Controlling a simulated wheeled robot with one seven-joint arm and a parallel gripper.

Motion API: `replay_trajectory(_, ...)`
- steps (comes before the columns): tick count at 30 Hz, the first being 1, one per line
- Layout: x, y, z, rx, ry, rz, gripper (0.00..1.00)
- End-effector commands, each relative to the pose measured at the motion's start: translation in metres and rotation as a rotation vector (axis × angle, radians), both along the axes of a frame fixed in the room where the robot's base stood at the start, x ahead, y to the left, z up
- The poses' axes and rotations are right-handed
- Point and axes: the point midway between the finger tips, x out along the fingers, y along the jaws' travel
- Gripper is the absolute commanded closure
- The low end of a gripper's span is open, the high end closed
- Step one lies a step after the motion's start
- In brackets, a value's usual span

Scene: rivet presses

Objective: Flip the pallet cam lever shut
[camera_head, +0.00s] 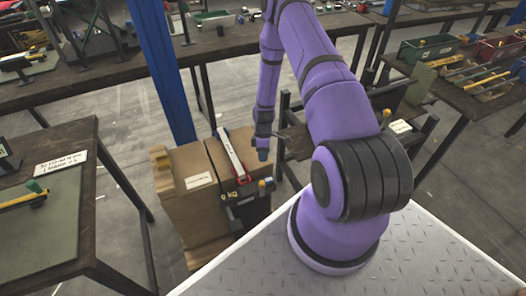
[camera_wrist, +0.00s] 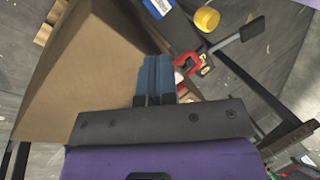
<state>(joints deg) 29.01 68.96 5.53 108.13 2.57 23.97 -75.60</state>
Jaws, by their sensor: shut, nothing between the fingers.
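My gripper (camera_wrist: 157,60) shows in the wrist view as two blue fingers pressed together, with nothing between them. In the head view my gripper (camera_head: 263,154) points down just right of the cardboard boxes. A lever with a dark, flat-ended handle (camera_wrist: 238,36) slants up to the right in the wrist view, right of the fingertips. A red clamp-like part (camera_wrist: 187,64) is at its lower end, close beside the fingers. Whether they touch is unclear. I cannot tell for certain which part is the cam lever.
Cardboard boxes (camera_head: 192,205) are stacked left of my gripper, with a white bar (camera_head: 232,155) on top. A black unit (camera_head: 246,207) stands in front. A yellow round cap (camera_wrist: 207,18) is near the lever. A blue post (camera_head: 160,70) rises behind. A workbench (camera_head: 85,225) stands left.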

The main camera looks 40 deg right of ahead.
Motion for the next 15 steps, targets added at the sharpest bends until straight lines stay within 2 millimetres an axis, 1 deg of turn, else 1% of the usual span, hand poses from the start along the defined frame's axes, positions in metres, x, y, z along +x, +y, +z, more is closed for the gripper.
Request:
replay_trajectory(1,-0.003,0.003,-0.01,0.002,0.003,0.001,1.0)
replay_trajectory(8,-0.015,0.014,-0.049,0.001,0.002,0.001,1.0)
replay_trajectory(12,-0.03,0.028,-0.046,0.0,0.001,0.001,1.0)
replay_trajectory(15,-0.037,0.035,-0.046,0.001,0.001,0.002,1.0)
